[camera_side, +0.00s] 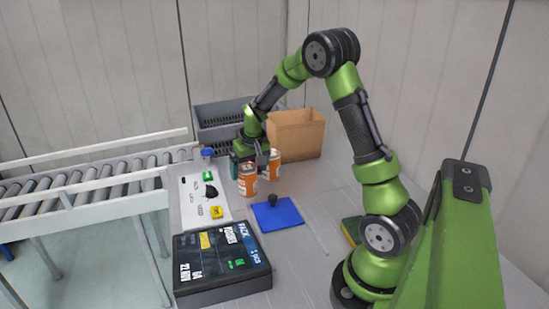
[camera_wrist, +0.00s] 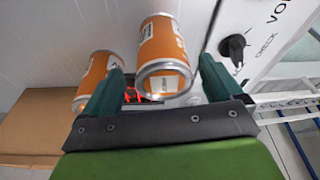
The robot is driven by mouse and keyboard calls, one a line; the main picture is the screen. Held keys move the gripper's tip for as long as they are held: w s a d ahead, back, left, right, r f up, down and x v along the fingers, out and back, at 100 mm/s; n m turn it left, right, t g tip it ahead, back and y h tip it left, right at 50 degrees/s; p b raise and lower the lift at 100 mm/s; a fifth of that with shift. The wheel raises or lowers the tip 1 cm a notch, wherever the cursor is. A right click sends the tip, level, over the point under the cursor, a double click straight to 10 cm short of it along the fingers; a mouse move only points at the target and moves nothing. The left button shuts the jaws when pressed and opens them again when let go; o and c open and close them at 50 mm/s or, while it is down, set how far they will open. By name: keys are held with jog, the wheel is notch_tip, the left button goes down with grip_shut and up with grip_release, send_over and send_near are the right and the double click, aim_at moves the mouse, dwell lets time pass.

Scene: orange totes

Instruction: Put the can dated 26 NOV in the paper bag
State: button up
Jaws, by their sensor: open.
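Two orange cans with silver rims stand near each other on the table. In the side view, the nearer can (camera_side: 247,181) is under my gripper (camera_side: 249,162), and the other can (camera_side: 273,166) is just right of it, partly hidden by the gripper. In the wrist view, one can (camera_wrist: 164,50) lies between the two open green fingers, and the other can (camera_wrist: 98,72) is outside the left finger, partly covered by it. A small white label shows on the middle can, but I cannot read a date. The open brown paper bag (camera_side: 297,136) stands behind the cans.
A grey crate (camera_side: 212,118) stands behind. A white panel (camera_side: 203,203) with a black knob and buttons is left of the cans. A blue pad (camera_side: 288,215) with a black knob and a dark display box (camera_side: 222,285) are in front. A roller conveyor (camera_side: 92,182) runs at left.

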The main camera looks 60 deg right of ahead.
jog(key=x, duration=0.4)
jog(key=shift+w+a+f, duration=0.1)
jog(key=shift+w+f, duration=0.05)
jog(key=shift+f, duration=0.15)
jog(key=shift+r, duration=0.15)
jog(key=c, duration=1.4)
